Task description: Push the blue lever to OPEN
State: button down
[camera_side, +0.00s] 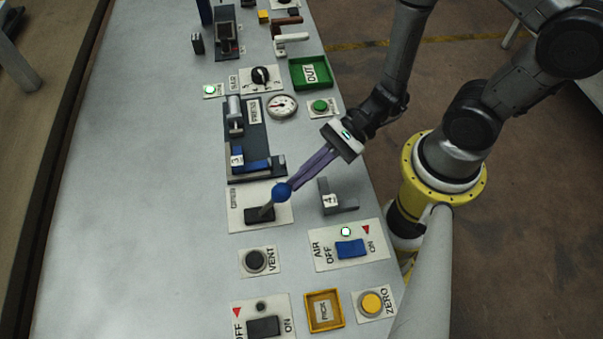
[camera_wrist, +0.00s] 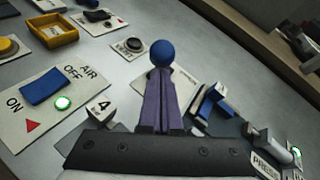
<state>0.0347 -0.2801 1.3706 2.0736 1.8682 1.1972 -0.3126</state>
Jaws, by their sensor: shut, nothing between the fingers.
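The blue lever is a round blue knob (camera_side: 282,190) on a short stem that rises from a black base on a white plate (camera_side: 238,217). The stem leans to the right in the side view. The plate's lettering is too small to read surely. My gripper (camera_side: 294,185) is shut, with its purple fingers together and nothing between them. Its fingertips are right at the knob, on its right side in the side view. In the wrist view the knob (camera_wrist: 162,53) shows just beyond the fingertips (camera_wrist: 160,75). I cannot tell if they touch. The fingers hide the stem there.
The VENT button (camera_side: 255,261) and AIR switch (camera_side: 350,249) are nearer. The panel's left side is clear.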

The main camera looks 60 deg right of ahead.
jog(key=shift+a+r, duration=0.15)
dwell(0.4)
jog(key=shift+w+a+r+h, duration=0.15)
jog(key=shift+w+r+h, duration=0.05)
jog(key=shift+h, duration=0.1)
jog(key=shift+w+a+r+g+h, duration=0.3)
jog(key=shift+r+g+h, duration=0.1)
jog(key=w+a+r+m+g+h, duration=0.2)
jog(key=w+a+g+h, duration=0.2)
jog(key=w+a, duration=0.3)
jog(key=shift+w+a+h, duration=0.25)
jog(key=shift+w+h, duration=0.05)
jog(key=shift+h, duration=0.2)
dwell(0.5)
jog(key=shift+a+r, duration=0.1)
jog(key=shift+r, duration=0.1)
dwell(0.3)
